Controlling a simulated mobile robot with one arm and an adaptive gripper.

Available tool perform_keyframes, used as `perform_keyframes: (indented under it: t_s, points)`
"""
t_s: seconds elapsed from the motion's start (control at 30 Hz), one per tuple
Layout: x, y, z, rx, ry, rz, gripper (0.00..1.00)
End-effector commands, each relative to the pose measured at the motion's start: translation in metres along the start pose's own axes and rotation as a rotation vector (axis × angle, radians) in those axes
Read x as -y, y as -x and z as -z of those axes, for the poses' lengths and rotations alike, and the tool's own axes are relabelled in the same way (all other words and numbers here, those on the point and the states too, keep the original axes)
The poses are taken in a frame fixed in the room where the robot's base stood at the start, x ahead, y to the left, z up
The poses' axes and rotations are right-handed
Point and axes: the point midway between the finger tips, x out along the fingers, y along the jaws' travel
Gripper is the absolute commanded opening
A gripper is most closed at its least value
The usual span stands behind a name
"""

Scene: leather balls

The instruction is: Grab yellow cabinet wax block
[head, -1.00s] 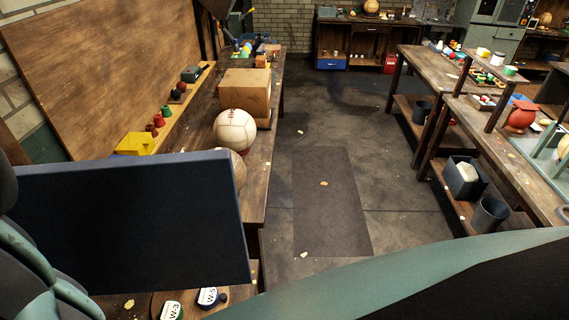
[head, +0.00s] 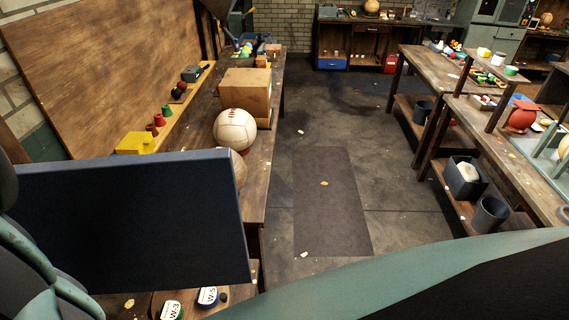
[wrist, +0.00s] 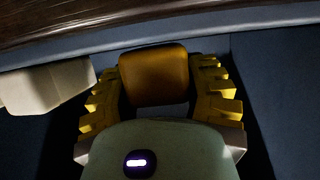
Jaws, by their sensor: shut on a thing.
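In the wrist view, a yellow-amber block (wrist: 154,76) with rounded corners sits between the yellow ribbed fingers of my gripper (wrist: 157,66). The fingers are shut on it, one along each side. The block and fingers are inside a dark blue walled space. The block's underside and its far contact are hidden. In the head view my gripper and this block do not show; a large dark blue panel (head: 130,225) blocks the lower left.
A pale block (wrist: 45,86) lies just left of the fingers, near the blue wall (wrist: 270,95). In the head view, a bright yellow block (head: 137,143), a leather ball (head: 234,129) and a cardboard box (head: 246,92) stand on the left bench. The middle floor is mostly clear.

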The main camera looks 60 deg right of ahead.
Motion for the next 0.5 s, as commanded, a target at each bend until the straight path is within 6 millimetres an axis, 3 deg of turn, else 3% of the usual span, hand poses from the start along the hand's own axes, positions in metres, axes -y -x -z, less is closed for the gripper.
perform_keyframes:
  t_s: [0.37, 0.5]
  points:
    - [0.002, 0.01, 0.026, -0.011, -0.002, 0.003, 0.05]
    - [-0.001, 0.03, 0.023, -0.001, 0.0, 0.004, 0.05]
